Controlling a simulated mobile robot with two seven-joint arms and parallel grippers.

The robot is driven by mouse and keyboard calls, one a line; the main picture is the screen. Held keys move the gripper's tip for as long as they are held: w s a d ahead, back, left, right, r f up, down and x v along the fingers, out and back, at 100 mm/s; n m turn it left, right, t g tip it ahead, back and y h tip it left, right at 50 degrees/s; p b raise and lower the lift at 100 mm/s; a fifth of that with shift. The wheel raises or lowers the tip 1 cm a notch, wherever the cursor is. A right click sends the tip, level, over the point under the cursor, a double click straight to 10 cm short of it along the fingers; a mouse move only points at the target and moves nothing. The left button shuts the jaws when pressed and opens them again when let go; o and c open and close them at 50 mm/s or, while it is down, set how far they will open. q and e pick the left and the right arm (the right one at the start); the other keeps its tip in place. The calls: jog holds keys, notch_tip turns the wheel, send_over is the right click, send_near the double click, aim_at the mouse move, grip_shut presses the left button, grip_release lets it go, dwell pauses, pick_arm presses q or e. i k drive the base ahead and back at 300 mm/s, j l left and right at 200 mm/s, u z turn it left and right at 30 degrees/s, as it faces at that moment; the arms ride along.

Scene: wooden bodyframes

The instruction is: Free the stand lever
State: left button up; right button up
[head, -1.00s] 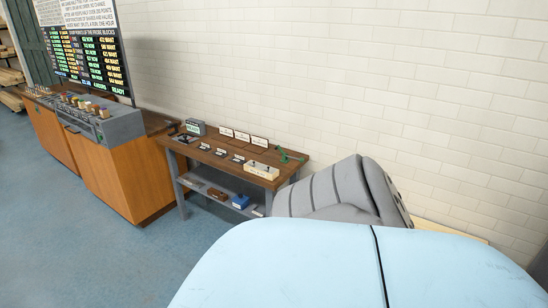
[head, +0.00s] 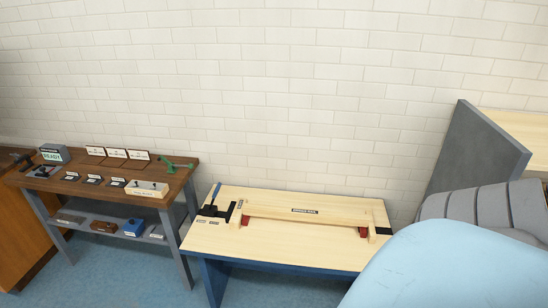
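A pale wooden table (head: 225,243) stands against the wall. A dark upright lever with a blue shaft (head: 215,195) rises from a black base at the table's left end; I cannot tell for sure that it is the stand lever. A long wooden rail with a label (head: 280,211) lies across the table, with dark red blocks under it near both ends. A black clamp-like part (head: 236,213) sits at the rail's left end. Neither gripper is in view.
A brown bench (head: 150,200) at the left holds a small box reading READY (head: 54,153), several signs, a green tool (head: 175,164) and a pale block (head: 146,189). Its lower shelf holds a blue box (head: 134,227). A grey panel (head: 480,150) stands at the right.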

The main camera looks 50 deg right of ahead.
aim_at(217, 190)
jog(key=i+l+z, duration=0.1)
jog(key=i+z, duration=0.15)
jog(key=z, duration=0.25)
jog(key=i+z, duration=0.3)
jog(key=z, duration=0.15)
jog(key=i+j+z, duration=0.1)
jog(key=i+z, duration=0.15)
jog(key=z, duration=0.25)
jog(key=i+j+z, duration=0.1)
jog(key=i+j, duration=0.35)
jog(key=j, duration=0.25)
jog(key=k+j+z, duration=0.15)
jog(key=k+j, duration=0.3)
jog(key=k+j+z, duration=0.2)
jog(key=k+j, duration=0.2)
jog(key=k+j+z, duration=0.15)
jog(key=k+j, duration=0.15)
jog(key=k, duration=0.3)
jog(key=i+l+u, duration=0.1)
jog(key=i+u, duration=0.15)
jog(key=i, duration=0.3)
jog(key=i+l+u, duration=0.25)
jog(key=i, duration=0.3)
